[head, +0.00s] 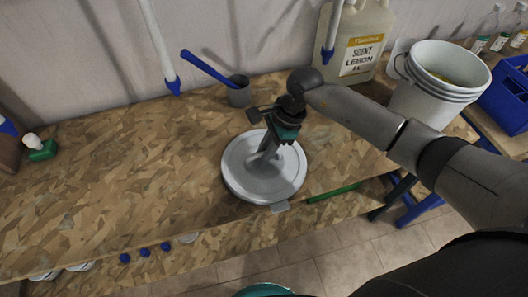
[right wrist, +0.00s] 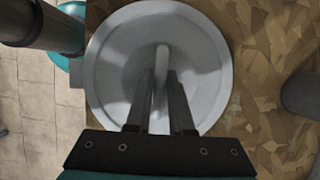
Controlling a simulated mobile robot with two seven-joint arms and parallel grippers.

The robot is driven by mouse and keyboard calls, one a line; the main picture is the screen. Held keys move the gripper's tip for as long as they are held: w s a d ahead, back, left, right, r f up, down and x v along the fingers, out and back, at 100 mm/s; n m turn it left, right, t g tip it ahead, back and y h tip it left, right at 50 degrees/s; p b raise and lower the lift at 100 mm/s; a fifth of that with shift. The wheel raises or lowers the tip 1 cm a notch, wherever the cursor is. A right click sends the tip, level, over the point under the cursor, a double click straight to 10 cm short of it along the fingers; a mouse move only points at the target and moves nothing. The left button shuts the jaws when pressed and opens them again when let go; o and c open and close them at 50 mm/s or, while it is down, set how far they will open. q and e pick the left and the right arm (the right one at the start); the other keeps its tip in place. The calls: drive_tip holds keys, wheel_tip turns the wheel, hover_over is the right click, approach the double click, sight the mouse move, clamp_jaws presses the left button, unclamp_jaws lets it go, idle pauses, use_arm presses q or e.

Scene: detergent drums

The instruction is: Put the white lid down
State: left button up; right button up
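The white lid (head: 240,180) is a round, shallow disc with a raised bar handle in its middle. It appears level at the front of the workbench (head: 120,190), close to the front edge. I cannot tell surely whether it rests on the board or hangs just above it. My right gripper (head: 275,150) points down over the lid's middle. In the right wrist view the lid (right wrist: 112,70) fills the middle, and my right gripper's fingers (right wrist: 160,85) stand close on both sides of the handle, seemingly shut on it. My left gripper is not in view.
A grey cup (head: 239,97) with a blue-handled tool stands behind the lid. A lemon scent canister (head: 358,50) and a white bucket (head: 425,100) are at the back right. A green stick (head: 333,192) lies right of the lid. The bench left of the lid is clear.

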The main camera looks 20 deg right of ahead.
drive_tip(key=o, duration=0.4)
drive_tip(key=shift+r, duration=0.1)
drive_tip(key=shift+r, duration=0.25)
drive_tip(key=p+v, duration=0.1)
drive_tip(key=v, duration=1)
drive_tip(key=shift+d+r, duration=0.25)
drive_tip(key=shift+s, duration=0.1)
